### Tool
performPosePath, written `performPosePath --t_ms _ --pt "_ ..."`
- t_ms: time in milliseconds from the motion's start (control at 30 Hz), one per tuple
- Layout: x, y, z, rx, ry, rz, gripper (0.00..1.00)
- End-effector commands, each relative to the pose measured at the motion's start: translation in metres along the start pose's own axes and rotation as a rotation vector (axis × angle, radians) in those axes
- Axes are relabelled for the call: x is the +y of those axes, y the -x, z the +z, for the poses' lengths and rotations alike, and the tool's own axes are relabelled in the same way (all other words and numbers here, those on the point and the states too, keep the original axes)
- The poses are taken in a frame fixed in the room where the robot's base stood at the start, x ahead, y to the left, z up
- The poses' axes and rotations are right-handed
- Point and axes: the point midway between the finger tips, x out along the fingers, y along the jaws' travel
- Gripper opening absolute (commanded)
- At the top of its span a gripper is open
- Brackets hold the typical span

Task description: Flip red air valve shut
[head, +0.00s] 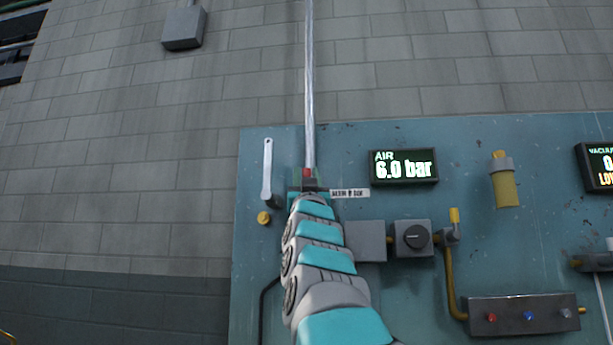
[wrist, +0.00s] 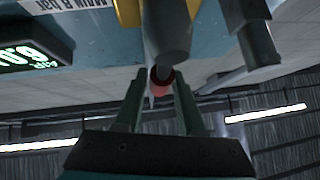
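A small red part (head: 308,173), apparently the red air valve's handle, shows at the foot of the clear vertical tube in the head view, just beyond the end of my arm. In the wrist view a red, ring-like end (wrist: 161,77) of a grey cylindrical piece (wrist: 168,35) lies between the tips of my gripper (wrist: 158,82). The two dark green fingers stand apart, one on each side of the red part, with a visible gap. I cannot tell whether either finger touches it. My arm hides most of the valve body in the head view.
A blue-green panel (head: 262,290) carries a display (head: 404,167) reading AIR 6.0 bar. A label (head: 350,193), a black knob (head: 416,237) and a yellow-handled valve (head: 453,217) are to the right.

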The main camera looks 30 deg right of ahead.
Motion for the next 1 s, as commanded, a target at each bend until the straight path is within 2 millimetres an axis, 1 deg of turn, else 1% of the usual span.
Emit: performPosePath --t_ms 33,67,300,1000 --pt "0.0000 0.0000 -0.0001 0.000 0.000 0.000 0.31" --pt "0.0000 0.0000 0.0000 0.000 0.000 0.000 0.28" --pt "-0.0002 0.0000 0.0001 0.000 0.000 0.000 0.01" --pt "-0.0003 0.0000 0.0001 0.000 0.000 0.000 0.00"
